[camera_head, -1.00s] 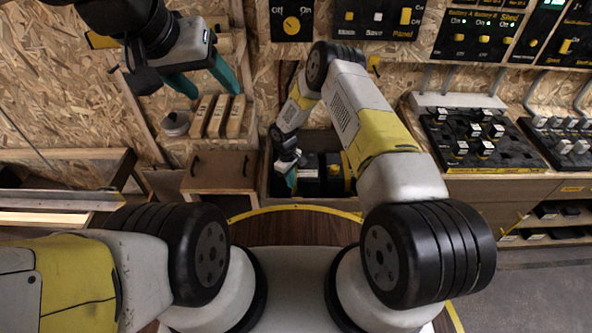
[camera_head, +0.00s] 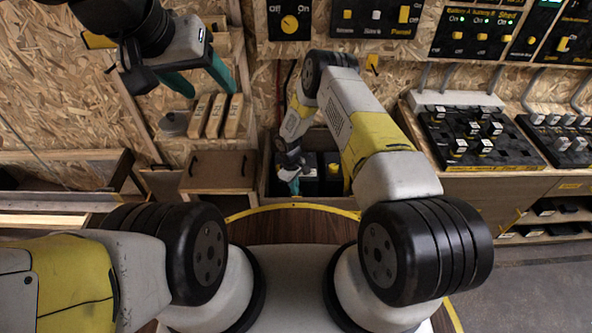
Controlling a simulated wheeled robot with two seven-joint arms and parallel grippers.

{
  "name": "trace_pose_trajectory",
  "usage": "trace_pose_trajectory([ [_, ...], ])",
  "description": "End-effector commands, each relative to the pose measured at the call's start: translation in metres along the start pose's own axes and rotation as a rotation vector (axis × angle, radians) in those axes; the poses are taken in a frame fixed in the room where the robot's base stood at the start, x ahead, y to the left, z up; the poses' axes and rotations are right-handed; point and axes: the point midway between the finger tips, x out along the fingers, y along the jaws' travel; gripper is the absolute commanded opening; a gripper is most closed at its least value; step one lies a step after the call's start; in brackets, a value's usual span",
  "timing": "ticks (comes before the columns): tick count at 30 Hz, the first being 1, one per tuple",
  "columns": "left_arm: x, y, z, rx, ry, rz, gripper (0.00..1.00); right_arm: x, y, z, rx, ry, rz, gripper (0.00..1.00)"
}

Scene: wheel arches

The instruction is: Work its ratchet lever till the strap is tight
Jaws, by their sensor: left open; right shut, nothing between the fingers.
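My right gripper (camera_head: 293,183) is a small teal shape pointing down into an open wooden bay at the middle of the view, in front of dark box-like units (camera_head: 321,172) with a yellow part. Its fingers look closed, and I see nothing between them. The ratchet lever and strap cannot be made out; my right wrist and arm cover part of the bay. My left gripper (camera_head: 200,80) is at the upper left, its two teal fingers spread apart and empty, above several upright wooden blocks.
The wooden blocks (camera_head: 215,116) stand on a shelf left of the bay. A wooden cabinet (camera_head: 219,171) stands beside the bay. A black switch panel (camera_head: 468,138) lies on the right counter. Labelled control panels (camera_head: 377,17) hang on the back wall.

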Motion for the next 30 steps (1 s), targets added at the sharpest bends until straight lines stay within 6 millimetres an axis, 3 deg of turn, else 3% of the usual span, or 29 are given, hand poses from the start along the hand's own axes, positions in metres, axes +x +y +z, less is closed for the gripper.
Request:
trace_pose_trajectory([
  [6,0.000,0.000,0.000,0.000,0.000,0.000,0.59,0.018,0.000,0.000,0.001,0.000,0.000,0.00],
  [21,0.000,0.000,0.000,0.000,0.000,0.000,0.59,0.025,0.000,0.000,0.000,-0.001,0.000,0.00],
  [30,0.000,0.000,0.000,0.000,0.000,0.000,0.59,0.058,0.000,-0.003,0.001,-0.001,0.000,0.00],
])
